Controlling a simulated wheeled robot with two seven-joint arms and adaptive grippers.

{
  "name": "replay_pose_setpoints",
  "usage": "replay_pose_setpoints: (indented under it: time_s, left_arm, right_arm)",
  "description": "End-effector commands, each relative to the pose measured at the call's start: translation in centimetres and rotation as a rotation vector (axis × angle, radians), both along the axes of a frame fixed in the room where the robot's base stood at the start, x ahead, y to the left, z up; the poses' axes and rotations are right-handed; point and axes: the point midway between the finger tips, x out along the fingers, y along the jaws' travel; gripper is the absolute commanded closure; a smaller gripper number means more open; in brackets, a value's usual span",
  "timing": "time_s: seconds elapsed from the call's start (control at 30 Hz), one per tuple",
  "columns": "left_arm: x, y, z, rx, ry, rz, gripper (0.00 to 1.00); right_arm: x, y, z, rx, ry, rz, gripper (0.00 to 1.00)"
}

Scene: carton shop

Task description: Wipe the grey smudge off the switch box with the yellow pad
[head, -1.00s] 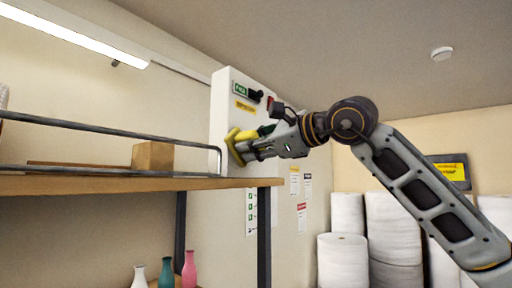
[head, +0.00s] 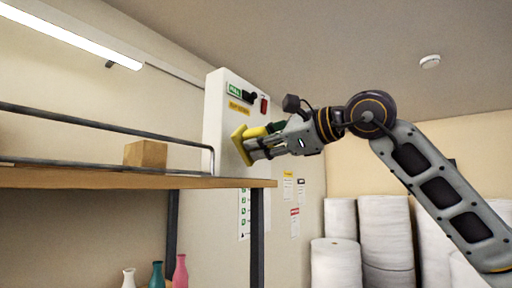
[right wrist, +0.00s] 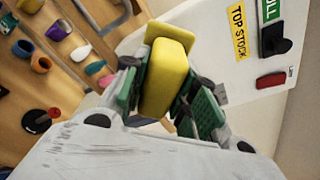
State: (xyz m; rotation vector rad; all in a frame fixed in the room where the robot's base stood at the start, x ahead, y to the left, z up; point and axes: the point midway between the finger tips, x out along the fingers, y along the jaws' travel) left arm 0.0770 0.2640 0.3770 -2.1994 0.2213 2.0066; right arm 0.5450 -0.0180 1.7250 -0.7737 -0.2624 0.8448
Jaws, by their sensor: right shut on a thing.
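The white switch box (head: 215,117) is mounted on the wall, with a green label, a yellow label, a black knob and a red switch on its face. It also shows in the right wrist view (right wrist: 207,48). My right gripper (head: 262,146) is shut on the yellow pad (head: 240,147), in front of the lower part of the box face. The pad also shows between the green-backed fingers in the right wrist view (right wrist: 167,75). I cannot tell whether the pad touches the box. I see no grey smudge; the pad and gripper cover part of the face.
A wooden shelf (head: 120,180) with a metal rail (head: 100,126) and a wooden block (head: 146,153) stands at the left, just below the pad's height. Bottles (head: 180,272) stand lower down. White rolls (head: 387,235) stand at the back right.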

Motion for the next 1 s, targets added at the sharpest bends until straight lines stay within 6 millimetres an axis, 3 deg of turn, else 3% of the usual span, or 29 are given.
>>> replay_pose_setpoints:
  time_s: [1.0]
  left_arm:
    - [0.0,0.0,-1.2,0.0,0.0,0.0,0.7]
  right_arm:
    - [-1.9,-2.7,0.0,0.001,-0.002,-0.002,0.91]
